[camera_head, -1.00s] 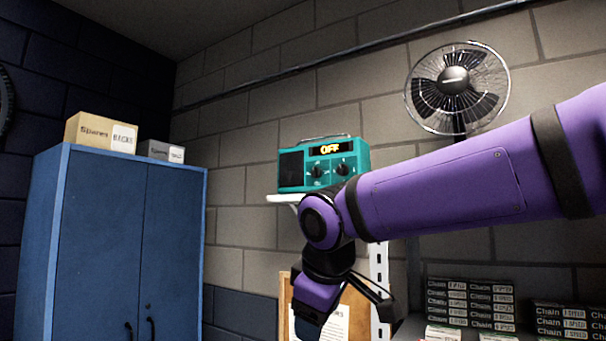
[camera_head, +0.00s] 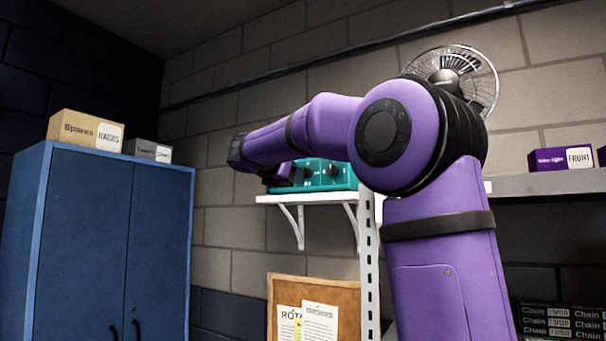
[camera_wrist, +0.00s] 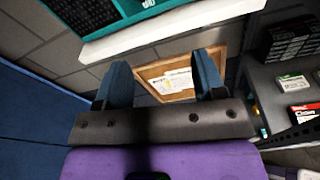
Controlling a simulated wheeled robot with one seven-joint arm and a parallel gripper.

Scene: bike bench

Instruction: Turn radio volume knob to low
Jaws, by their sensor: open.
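The teal radio (camera_head: 325,177) stands on a white wall shelf (camera_head: 305,199) in the head view. My arm hides its upper part and its display; a dark knob (camera_head: 333,170) shows low on its front. In the wrist view the radio (camera_wrist: 160,6) is cut off at the top edge, above the shelf's white front edge (camera_wrist: 170,32), and its knobs are out of sight. My gripper (camera_wrist: 166,80) is open and empty, its two blue fingers apart, below the shelf edge in that picture. In the head view its fingers are hidden behind my arm.
A blue cabinet (camera_head: 100,250) with boxes (camera_head: 86,130) on top stands at the left. A corkboard (camera_head: 313,300) hangs below the shelf. A fan (camera_head: 455,75) is behind my arm. A grey shelf (camera_head: 540,185) holds a purple box (camera_head: 560,160) at the right.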

